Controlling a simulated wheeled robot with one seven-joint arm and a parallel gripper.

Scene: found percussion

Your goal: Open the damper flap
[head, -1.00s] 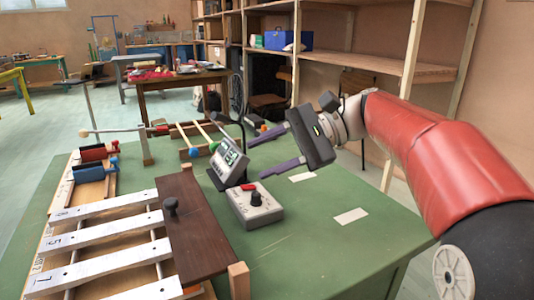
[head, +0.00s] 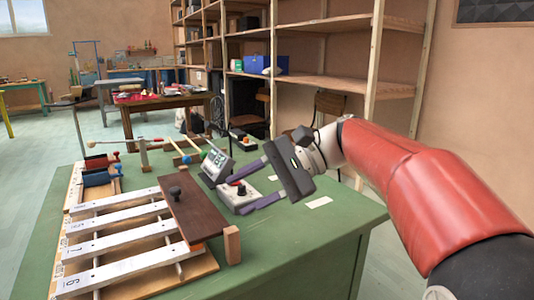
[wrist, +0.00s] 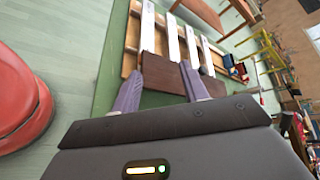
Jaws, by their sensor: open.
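The damper flap (head: 192,214) is a dark brown board with a round black knob (head: 175,191) on top. It lies flat over the right ends of several pale, numbered metal bars (head: 122,236) on a wooden frame. My gripper (head: 238,196) is open and empty, right of the flap and apart from it, with its purple fingers pointing left. In the wrist view the brown flap (wrist: 162,74) shows between and beyond the fingertips, with the bars behind it.
A grey control box (head: 238,194) with a red switch and a tilted display unit (head: 216,164) stand right of the flap, close to my fingers. Red and blue clamp-like parts (head: 98,170) sit at the far left. The green table (head: 270,238) is clear at front right.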

